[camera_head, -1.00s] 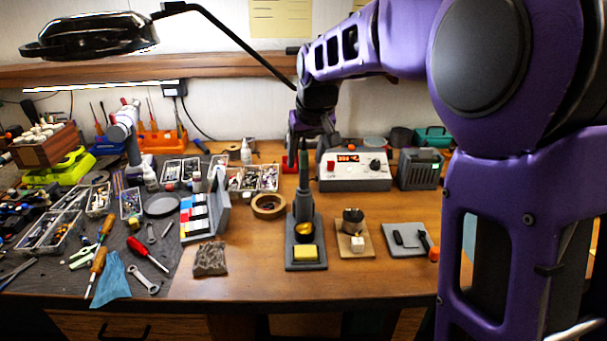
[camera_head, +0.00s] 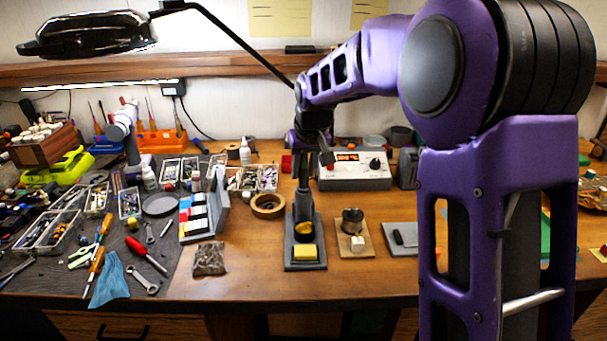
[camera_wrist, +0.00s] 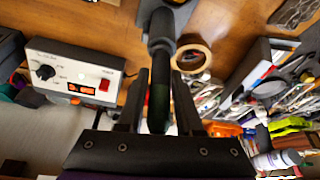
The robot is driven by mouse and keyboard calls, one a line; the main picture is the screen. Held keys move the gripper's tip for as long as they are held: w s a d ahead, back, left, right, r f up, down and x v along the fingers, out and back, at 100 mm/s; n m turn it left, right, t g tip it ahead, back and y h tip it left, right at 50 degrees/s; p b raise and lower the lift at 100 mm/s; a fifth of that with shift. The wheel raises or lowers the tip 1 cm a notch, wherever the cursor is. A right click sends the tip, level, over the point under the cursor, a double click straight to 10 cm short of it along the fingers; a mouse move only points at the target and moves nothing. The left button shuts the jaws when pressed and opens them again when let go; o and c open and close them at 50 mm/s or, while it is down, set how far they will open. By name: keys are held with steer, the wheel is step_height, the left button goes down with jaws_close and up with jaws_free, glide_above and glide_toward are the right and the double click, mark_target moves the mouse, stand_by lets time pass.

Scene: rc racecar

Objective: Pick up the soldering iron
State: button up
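The soldering iron (camera_head: 304,188) stands upright in its grey stand (camera_head: 306,266), with a yellow sponge (camera_head: 304,252) at the front. In the head view my gripper (camera_head: 312,160) is at the top of the iron and hides its upper end. In the wrist view the dark iron (camera_wrist: 160,60) runs between the two fingers of my gripper (camera_wrist: 160,82). The fingers are apart, one on each side of the handle, with a gap visible beside it. The fingers do not appear to press on it.
A soldering station (camera_head: 354,171) stands behind to the right. A tape roll (camera_head: 267,205) lies to the left, and a solder spool holder (camera_head: 353,232) to the right. The lamp arm (camera_head: 232,42) crosses above. The front strip of the table is mostly clear.

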jaws_close()
steer(key=shift+r, duration=0.15)
step_height(320, 180, up, 18)
steer(key=p, duration=0.2)
steer(key=shift+p, duration=0.35)
